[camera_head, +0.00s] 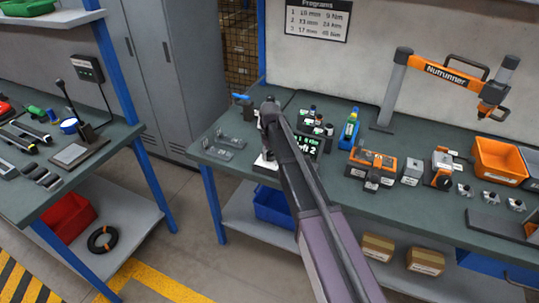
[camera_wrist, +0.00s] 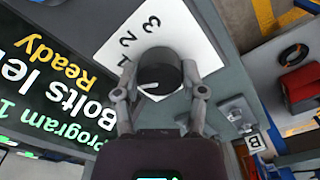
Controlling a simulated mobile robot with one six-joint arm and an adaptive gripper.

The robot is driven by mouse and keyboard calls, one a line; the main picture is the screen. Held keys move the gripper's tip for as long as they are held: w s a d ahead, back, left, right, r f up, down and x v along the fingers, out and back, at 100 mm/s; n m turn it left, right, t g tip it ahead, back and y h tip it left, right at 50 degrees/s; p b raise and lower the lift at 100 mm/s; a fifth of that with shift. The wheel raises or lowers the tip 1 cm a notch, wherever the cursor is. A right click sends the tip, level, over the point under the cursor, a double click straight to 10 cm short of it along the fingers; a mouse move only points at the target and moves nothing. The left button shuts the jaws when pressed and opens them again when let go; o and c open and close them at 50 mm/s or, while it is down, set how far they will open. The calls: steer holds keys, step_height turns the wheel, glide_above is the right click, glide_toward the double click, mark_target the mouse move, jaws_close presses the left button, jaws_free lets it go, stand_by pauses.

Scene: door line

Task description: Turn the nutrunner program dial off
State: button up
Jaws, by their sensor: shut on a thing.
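The program dial (camera_wrist: 160,66) is a round black knob on a white plate (camera_wrist: 195,40) marked 1, 2 and 3. A short pale mark shows on the knob's near left side. My gripper (camera_wrist: 160,84) is shut on the dial, with one finger on each side. A dark screen (camera_wrist: 45,85) beside the plate reads "Program 1", "Bolts le…" and "Ready"; the rest of the text is cut off. In the head view my gripper (camera_head: 270,108) is at the controller and the screen (camera_head: 307,144) partly shows behind my arm. The dial is hidden there.
The nutrunner (camera_head: 460,78) hangs on a stand at the back right of the bench (camera_head: 230,125). Bottles, an orange-black unit (camera_head: 372,164) and orange bins (camera_head: 497,160) stand to the right. A second bench (camera_head: 110,150) is at the left.

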steer(key=n, duration=0.5)
steer(key=shift+n, duration=0.4)
steer(key=o, duration=1.2)
steer(key=shift+c, duration=0.2)
